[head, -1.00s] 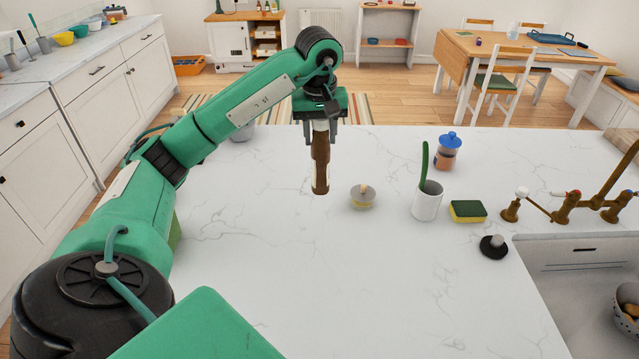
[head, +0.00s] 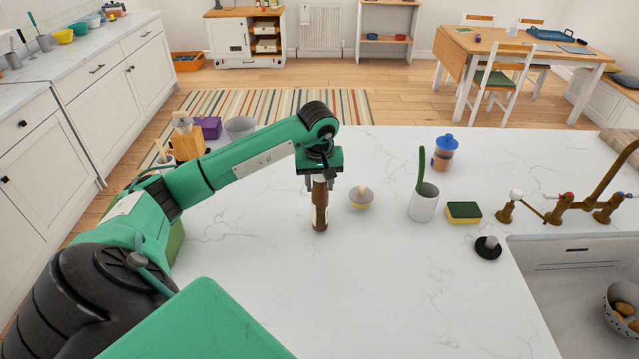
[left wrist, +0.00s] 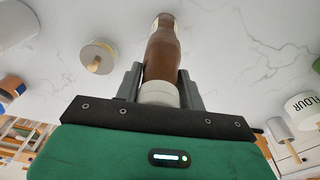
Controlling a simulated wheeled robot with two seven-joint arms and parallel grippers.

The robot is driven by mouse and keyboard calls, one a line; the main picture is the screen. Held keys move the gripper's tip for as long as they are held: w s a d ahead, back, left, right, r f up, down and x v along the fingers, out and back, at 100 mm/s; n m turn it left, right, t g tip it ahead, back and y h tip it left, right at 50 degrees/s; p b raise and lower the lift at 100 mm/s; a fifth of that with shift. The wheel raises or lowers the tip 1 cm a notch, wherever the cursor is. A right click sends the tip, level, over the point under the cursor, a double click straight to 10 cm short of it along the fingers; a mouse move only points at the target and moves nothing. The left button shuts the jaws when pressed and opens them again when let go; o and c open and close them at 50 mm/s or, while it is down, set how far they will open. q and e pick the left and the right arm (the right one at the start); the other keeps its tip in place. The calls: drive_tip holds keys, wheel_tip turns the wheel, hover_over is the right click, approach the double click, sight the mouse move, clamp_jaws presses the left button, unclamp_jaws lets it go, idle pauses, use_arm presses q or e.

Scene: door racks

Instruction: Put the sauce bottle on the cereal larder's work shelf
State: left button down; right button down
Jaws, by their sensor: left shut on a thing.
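The sauce bottle (head: 320,208) is brown with a pale label. It hangs upright below my left gripper (head: 319,182), over the white marble counter. In the left wrist view, my left gripper (left wrist: 160,88) has its two grey fingers on either side of the bottle (left wrist: 163,55), near its white cap. I cannot tell whether the bottle's base touches the counter. Two wooden units stand at the far wall: a white-doored cabinet (head: 231,38) and an open shelf unit (head: 385,50). I cannot tell which is the cereal larder. My right gripper is not in view.
A small lidded bowl (head: 361,200) sits just right of the bottle. Further right are a white cup (head: 423,204), a sponge (head: 463,212), a blue-lidded jar (head: 444,155) and a black stopper (head: 487,248) by the sink. The counter's front middle is clear.

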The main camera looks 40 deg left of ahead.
use_arm(q)
drive_tip(key=shift+f, duration=0.65)
drive_tip(key=c, duration=0.8)
unclamp_jaws()
drive_tip(key=shift+f, duration=0.1)
drive_tip(key=shift+c, duration=0.2)
